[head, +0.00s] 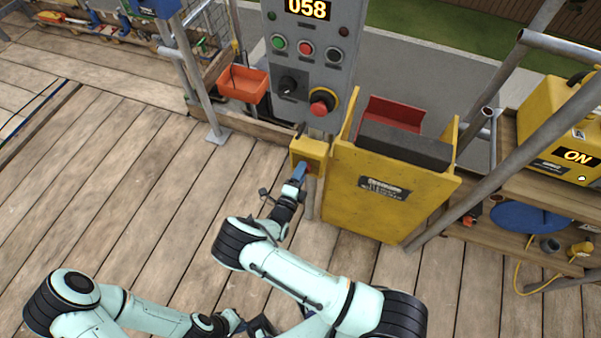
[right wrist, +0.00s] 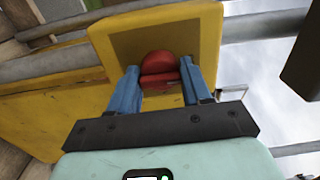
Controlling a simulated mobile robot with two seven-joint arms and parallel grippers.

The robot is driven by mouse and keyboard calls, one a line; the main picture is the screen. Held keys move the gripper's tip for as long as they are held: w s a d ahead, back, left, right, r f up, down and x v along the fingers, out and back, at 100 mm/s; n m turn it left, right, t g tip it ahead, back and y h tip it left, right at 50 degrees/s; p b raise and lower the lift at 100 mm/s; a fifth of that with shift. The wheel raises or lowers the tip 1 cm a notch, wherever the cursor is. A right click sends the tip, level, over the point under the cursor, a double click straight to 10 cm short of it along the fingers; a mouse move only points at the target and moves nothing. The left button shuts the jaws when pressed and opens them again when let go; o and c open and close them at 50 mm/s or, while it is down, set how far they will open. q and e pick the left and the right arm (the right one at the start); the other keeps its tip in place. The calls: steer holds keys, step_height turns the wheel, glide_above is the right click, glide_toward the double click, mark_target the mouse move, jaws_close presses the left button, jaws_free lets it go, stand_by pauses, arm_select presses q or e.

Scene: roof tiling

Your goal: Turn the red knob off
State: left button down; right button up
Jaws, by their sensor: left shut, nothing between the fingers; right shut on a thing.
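The red knob (right wrist: 160,70) sits in the recessed face of a small yellow box (right wrist: 210,32) in the right wrist view. In the head view this yellow box (head: 312,147) is under the grey control panel, and the knob is mostly hidden by my gripper. My right gripper (head: 301,172) reaches up to the box; its blue fingers (right wrist: 157,82) are shut on the red knob, one on each side. The knob's grip bar looks roughly level in the right wrist view. My left gripper (head: 264,326) is shut and empty at the bottom of the head view, partly hidden by my right arm.
The grey panel (head: 341,68) carries a display reading 058, several buttons, a black selector and a red mushroom button (head: 322,103). A yellow hopper (head: 385,205) stands right of the box. A red tray (head: 242,84) hangs at left. A yellow unit (head: 550,130) shows ON.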

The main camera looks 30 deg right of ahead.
steer(key=o, duration=1)
steer(key=shift+w, duration=0.1)
steer(key=b+v, duration=0.1)
steer(key=v, duration=1.2)
